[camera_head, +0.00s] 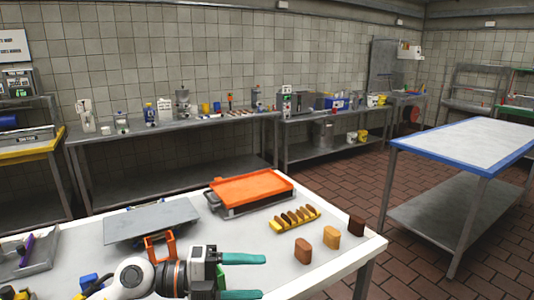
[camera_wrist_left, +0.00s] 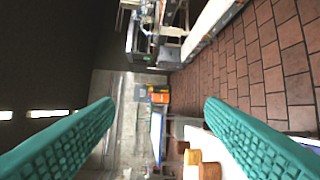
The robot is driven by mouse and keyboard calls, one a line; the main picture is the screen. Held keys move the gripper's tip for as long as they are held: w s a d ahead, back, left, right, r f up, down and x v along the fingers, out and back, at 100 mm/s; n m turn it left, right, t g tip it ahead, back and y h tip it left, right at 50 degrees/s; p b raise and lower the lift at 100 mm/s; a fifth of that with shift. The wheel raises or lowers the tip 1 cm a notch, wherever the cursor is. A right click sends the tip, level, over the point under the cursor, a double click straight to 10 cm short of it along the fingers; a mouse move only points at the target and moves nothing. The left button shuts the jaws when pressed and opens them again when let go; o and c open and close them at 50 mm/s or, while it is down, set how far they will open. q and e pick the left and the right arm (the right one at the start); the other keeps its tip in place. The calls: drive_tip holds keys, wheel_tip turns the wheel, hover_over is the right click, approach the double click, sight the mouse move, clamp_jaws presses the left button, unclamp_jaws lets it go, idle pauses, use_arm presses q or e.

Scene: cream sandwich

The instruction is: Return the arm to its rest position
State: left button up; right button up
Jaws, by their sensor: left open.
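My left gripper (camera_head: 243,277) has two teal fingers. In the head view it reaches in over the front of the white table (camera_head: 345,250), pointing right. Its fingers are apart and nothing is between them; the left wrist view shows the same open fingers (camera_wrist_left: 158,112). To its right stand three small blocks: a brown one (camera_head: 303,251), a tan one (camera_head: 330,238) and a dark brown one (camera_head: 357,225). Blocks also show low in the left wrist view (camera_wrist_left: 193,157). My right gripper is not in view.
An orange-topped tray (camera_head: 250,189), a yellow rack (camera_head: 294,222) with several brown pieces and a grey plate (camera_head: 150,221) sit behind the gripper. A grey bin (camera_head: 38,252) is at left. A blue-edged table (camera_head: 470,140) stands at right, with open tiled floor between.

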use_arm(q)
drive_tip(key=w+a+r+n+t+y, duration=0.25)
drive_tip(key=a+n+t, duration=0.25)
drive_tip(key=n+t, duration=1.1)
drive_tip(key=s+a+f+n+g+y, duration=0.3)
drive_tip(key=s+a+f+n+y, duration=0.1)
drive_tip(key=a+f+n+y, duration=0.9)
drive_tip(key=s+d+f+n+g+y, duration=0.1)
drive_tip(key=s+f+g, duration=0.6)
drive_tip(key=s, duration=0.4)
drive_tip(key=s+f+n+g, duration=0.1)
drive_tip(key=s+f+g, duration=0.4)
drive_tip(key=s+f, duration=0.5)
wheel_tip(320, 180, down, 23)
drive_tip(key=s+g, duration=0.1)
drive_tip(key=s+a+f+g, duration=0.1)
drive_tip(key=s+a+f, duration=0.2)
drive_tip(key=s+f, duration=1.4)
drive_tip(key=shift+s+f, duration=0.25)
drive_tip(key=shift+f, duration=0.55)
